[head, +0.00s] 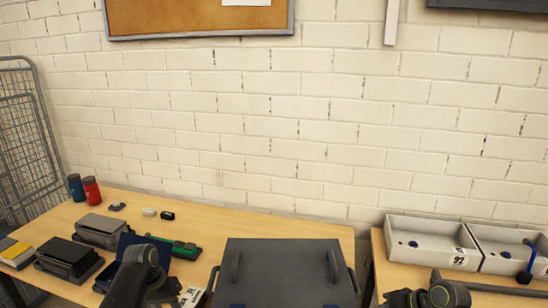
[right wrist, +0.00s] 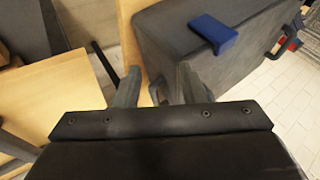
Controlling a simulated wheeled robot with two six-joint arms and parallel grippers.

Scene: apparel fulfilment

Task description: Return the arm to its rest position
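My right gripper (right wrist: 160,88) is open in the right wrist view, with its two grey fingers apart. Nothing is held between them. Beyond the fingertips are a wooden table edge and a dark grey case (right wrist: 175,40). In the head view my right arm (head: 442,294) is low at the bottom right, in front of the right table. My left arm (head: 140,270) rises at the bottom left over the wooden table. The fingers of my left gripper cannot be made out.
A dark case (head: 285,268) sits at the wooden table's (head: 210,225) right end. Dark devices (head: 100,230), a green item (head: 182,249) and red (head: 91,190) and blue (head: 75,187) cylinders stand left. Grey bins (head: 428,240) occupy the right table. A gap separates the tables.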

